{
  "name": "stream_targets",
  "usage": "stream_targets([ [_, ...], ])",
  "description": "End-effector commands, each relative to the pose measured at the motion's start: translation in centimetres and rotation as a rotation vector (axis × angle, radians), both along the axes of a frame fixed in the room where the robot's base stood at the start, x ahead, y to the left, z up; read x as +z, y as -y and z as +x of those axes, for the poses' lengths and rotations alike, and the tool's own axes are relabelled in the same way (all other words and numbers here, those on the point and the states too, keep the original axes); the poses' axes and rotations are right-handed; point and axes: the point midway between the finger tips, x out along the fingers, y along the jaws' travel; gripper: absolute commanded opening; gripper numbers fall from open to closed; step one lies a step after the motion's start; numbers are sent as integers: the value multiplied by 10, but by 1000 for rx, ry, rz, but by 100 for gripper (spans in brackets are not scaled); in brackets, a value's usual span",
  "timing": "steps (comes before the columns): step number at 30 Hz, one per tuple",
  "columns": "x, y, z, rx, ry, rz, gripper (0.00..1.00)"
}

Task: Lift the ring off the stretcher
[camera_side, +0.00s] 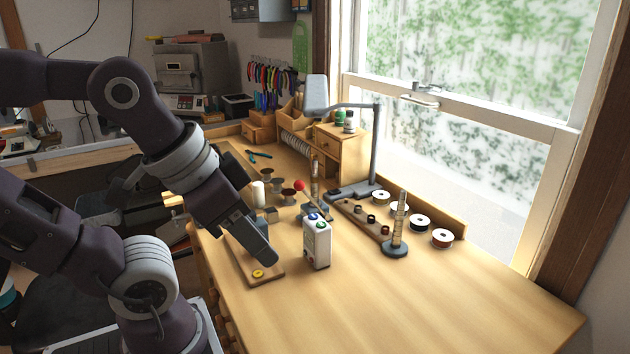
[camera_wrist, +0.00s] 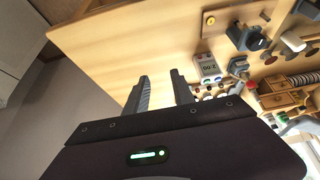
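A stretcher (camera_side: 315,190) with an upright post, a dark base and a red-ball lever stands near the middle of the bench in the side view; its red ball (camera_wrist: 250,85) also shows in the wrist view. A second graduated post (camera_side: 398,222) on a round dark base stands further right. Whether a ring sits on either post is too small to tell. My gripper (camera_wrist: 160,82) has its two fingers apart with nothing between them. In the side view my gripper (camera_side: 268,256) is over the front-left bench, left of the stretcher and nearer the camera.
A white box (camera_side: 317,243) with coloured knobs stands between my gripper and the posts. A wooden board (camera_side: 269,281) with a yellow ring-like piece (camera_side: 258,273) lies below my gripper. A lamp (camera_side: 374,150), spools (camera_side: 420,222) and drawers stand behind. The front-right bench is clear.

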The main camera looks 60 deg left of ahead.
Motion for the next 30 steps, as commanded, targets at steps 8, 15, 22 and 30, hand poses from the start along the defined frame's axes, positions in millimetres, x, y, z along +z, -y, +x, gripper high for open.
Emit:
stream_targets([
  [8,0,0,0,0,-1,-1,38],
  [15,18,-22,100,-47,37,-154,39],
  [22,9,-195,182,106,215,-66,39],
  [30,-9,-266,178,178,227,20,39],
])
